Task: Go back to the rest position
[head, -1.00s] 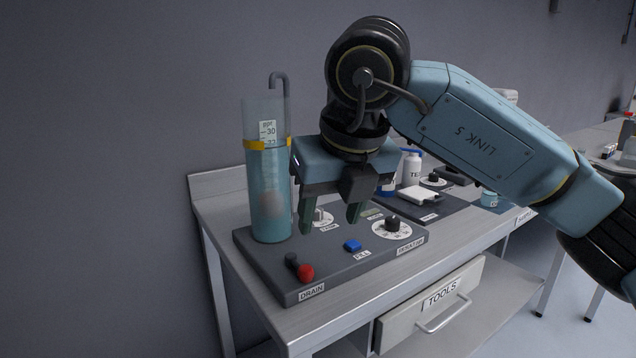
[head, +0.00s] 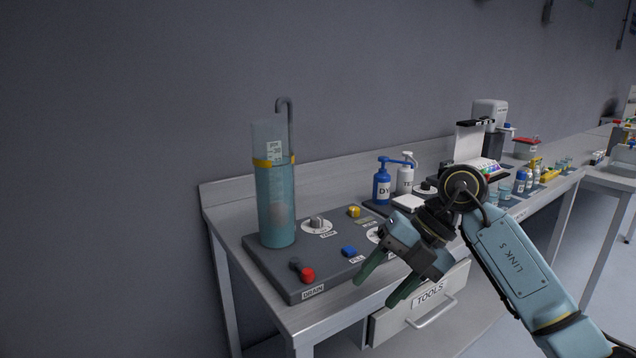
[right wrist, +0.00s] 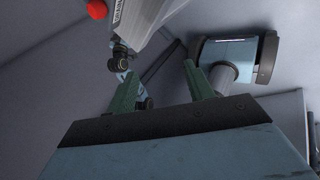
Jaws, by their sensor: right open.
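My right gripper (head: 384,288) is open and empty, in front of the table's front edge, apart from the panel. Its two green fingers also show in the right wrist view (right wrist: 164,92) with nothing between them. Its arm comes in from the lower right. My left gripper is in neither view. The grey control panel (head: 270,268) stands on the table, with a tall blue-filled cylinder (head: 275,205), a red-knobbed drain lever (head: 306,275), a blue fill button (head: 349,251), a grey knob (head: 317,223) and a yellow knob (head: 354,211). The right part of the panel is hidden by the gripper.
The steel table (head: 228,214) runs along the wall. A blue pump bottle (head: 382,186) and a white bottle (head: 405,180) stand behind the gripper. A drawer marked TOOLS (head: 388,322) is below. A white machine (head: 489,112) and small bottles stand further right.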

